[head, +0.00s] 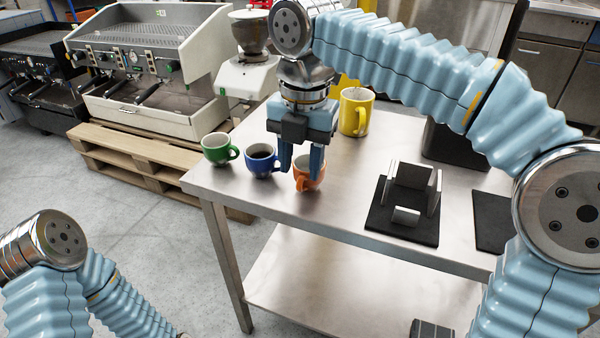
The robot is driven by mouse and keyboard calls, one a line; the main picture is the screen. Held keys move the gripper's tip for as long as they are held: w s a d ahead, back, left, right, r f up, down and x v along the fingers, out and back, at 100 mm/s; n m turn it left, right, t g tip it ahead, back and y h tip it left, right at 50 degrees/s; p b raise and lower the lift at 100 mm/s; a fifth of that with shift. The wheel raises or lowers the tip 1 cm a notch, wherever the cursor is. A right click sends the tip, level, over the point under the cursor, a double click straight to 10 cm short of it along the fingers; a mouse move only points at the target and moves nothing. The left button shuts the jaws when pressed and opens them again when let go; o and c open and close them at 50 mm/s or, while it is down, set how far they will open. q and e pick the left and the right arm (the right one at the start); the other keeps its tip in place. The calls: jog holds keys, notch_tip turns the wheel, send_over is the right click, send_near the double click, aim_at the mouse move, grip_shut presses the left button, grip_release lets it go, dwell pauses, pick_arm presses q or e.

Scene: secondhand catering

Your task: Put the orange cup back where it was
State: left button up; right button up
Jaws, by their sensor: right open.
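An orange cup (309,180) stands upright on the steel table near its front edge, at the right end of a row of cups. My right gripper (301,174) points down at the cup, its fingers open at the cup's rim. The fingers hide part of the cup, and I cannot tell whether they touch it. A blue cup (262,163) stands just left of it and a green cup (217,150) further left. My left arm shows at the lower left, but its gripper is out of view.
A larger yellow mug (355,112) stands behind the gripper. A black base with grey upright plates (404,226) sits to the right on the steel table (338,190). A coffee grinder (246,75) and an espresso machine (150,65) on pallets stand beyond the table at left.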

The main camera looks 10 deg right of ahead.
notch_tip(320, 180, up, 8)
jog(key=p, duration=0.1)
jog(key=shift+d+f+p, duration=0.15)
jog(key=shift+f+p, duration=0.05)
jog(key=shift+p, duration=0.2)
jog(key=shift+s, duration=0.1)
dwell(0.9)
